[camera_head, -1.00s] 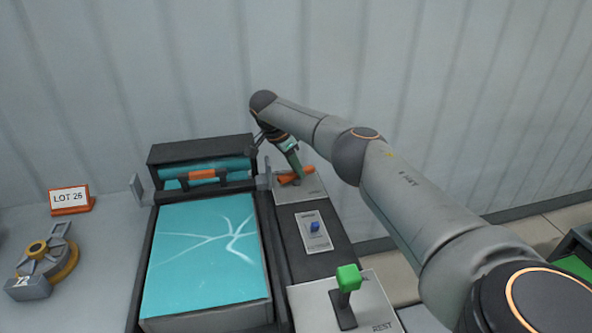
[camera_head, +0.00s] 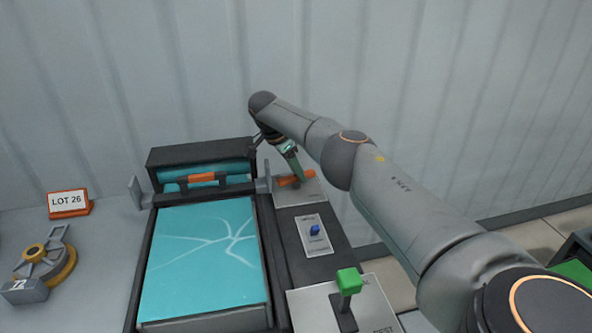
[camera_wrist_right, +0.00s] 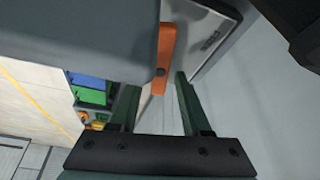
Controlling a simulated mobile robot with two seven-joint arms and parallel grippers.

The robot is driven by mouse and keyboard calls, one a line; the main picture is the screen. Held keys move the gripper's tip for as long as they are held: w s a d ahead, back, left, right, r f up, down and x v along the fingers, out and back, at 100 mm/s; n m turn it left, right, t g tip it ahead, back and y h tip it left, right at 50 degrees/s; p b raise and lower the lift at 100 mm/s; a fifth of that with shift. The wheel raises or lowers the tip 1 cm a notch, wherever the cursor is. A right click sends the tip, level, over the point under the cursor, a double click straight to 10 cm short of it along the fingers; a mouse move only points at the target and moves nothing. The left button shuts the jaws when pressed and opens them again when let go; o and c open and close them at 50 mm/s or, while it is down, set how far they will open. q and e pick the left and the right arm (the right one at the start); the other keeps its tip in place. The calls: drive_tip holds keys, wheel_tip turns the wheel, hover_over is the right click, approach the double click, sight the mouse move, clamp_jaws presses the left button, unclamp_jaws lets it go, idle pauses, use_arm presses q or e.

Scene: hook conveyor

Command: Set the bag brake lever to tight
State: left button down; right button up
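An orange lever (camera_head: 286,181) sits on a light grey plate (camera_head: 312,192) at the back right of the machine; I take it for the bag brake lever. The plate's lettering is too small to read. My right gripper (camera_head: 300,175) is right at the lever and partly covers it. In the right wrist view the lever (camera_wrist_right: 166,50) lies just ahead of the two fingertips. The right gripper (camera_wrist_right: 157,84) is open, with a clear gap between its fingers; I cannot tell whether either touches the lever. My left gripper is not in view.
A blue switch (camera_head: 315,230) sits on a plate in front of the lever, and a green-knobbed lever (camera_head: 348,282) stands nearer. A teal-topped bed (camera_head: 200,260) lies to the left. A LOT 26 sign (camera_head: 68,203) and a grey-yellow device (camera_head: 42,262) stand farther left.

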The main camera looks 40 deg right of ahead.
sight(293, 176)
drive_tip(key=shift+o, duration=0.5)
drive_tip(key=shift+a, duration=0.1)
use_arm(q)
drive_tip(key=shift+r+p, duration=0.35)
drive_tip(key=shift+p, duration=0.05)
use_arm(e)
drive_tip(key=v, duration=1.2)
drive_tip(key=shift+r, duration=0.2)
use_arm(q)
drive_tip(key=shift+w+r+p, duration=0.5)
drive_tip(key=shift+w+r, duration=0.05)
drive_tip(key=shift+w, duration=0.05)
use_arm(e)
drive_tip(key=d+f+y, duration=0.1)
drive_tip(key=f, duration=0.3)
drive_tip(key=d+f+y, duration=0.1)
drive_tip(key=f+y, duration=0.1)
drive_tip(key=f, duration=0.1)
drive_tip(key=s+d+f+t+y, duration=0.1)
drive_tip(key=f, duration=0.3)
drive_tip(key=shift+d+f, duration=0.3)
drive_tip(key=shift+f, duration=0.1)
